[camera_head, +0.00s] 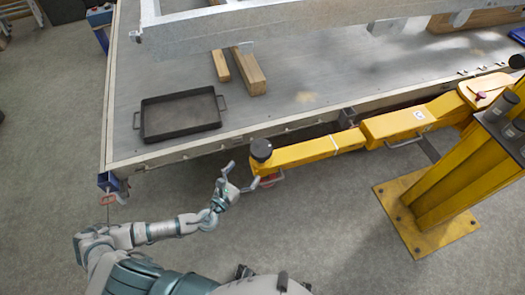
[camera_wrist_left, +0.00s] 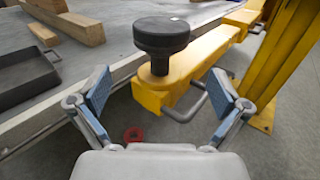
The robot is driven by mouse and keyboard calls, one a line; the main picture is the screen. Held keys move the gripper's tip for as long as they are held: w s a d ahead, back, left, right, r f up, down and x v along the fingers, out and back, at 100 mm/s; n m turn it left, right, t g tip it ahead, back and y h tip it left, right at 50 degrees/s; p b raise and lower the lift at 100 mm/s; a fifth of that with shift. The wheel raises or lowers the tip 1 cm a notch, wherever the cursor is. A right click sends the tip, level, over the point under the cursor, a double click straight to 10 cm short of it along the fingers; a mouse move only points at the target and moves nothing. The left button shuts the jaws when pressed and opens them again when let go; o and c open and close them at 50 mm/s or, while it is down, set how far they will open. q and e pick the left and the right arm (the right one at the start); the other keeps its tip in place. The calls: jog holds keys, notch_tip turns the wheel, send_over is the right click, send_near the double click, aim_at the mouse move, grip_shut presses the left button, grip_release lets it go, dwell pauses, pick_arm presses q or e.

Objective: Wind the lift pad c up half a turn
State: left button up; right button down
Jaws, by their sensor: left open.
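The lift pad c (camera_head: 261,149) is a black round pad on a short stem at the free end of a yellow lift arm (camera_head: 305,152). The arm carries a small white round label (camera_head: 419,115) that seems to read C. In the left wrist view the pad (camera_wrist_left: 161,36) stands upright on the yellow arm end, ahead of the fingers. My left gripper (camera_head: 241,175) is open and empty, just below and left of the pad in the head view. Its two fingers (camera_wrist_left: 158,98) spread to either side of the arm end, apart from the pad. My right gripper does not show.
A flat trailer bed (camera_head: 300,97) lies behind the pad, with a black tray (camera_head: 180,116) and wooden beams (camera_head: 249,72) on it. A yellow lift post (camera_head: 447,195) stands at the right. A grey handle (camera_wrist_left: 187,110) sticks out under the arm. Floor in front is clear.

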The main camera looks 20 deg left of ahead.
aim_at(261, 151)
pick_arm(q)
jog(key=x, duration=1)
jog(key=shift+w+d, duration=0.3)
jog(key=shift+d, duration=0.05)
jog(key=shift+a, duration=0.2)
jog(key=shift+c, duration=0.3)
jog(key=c, duration=0.9)
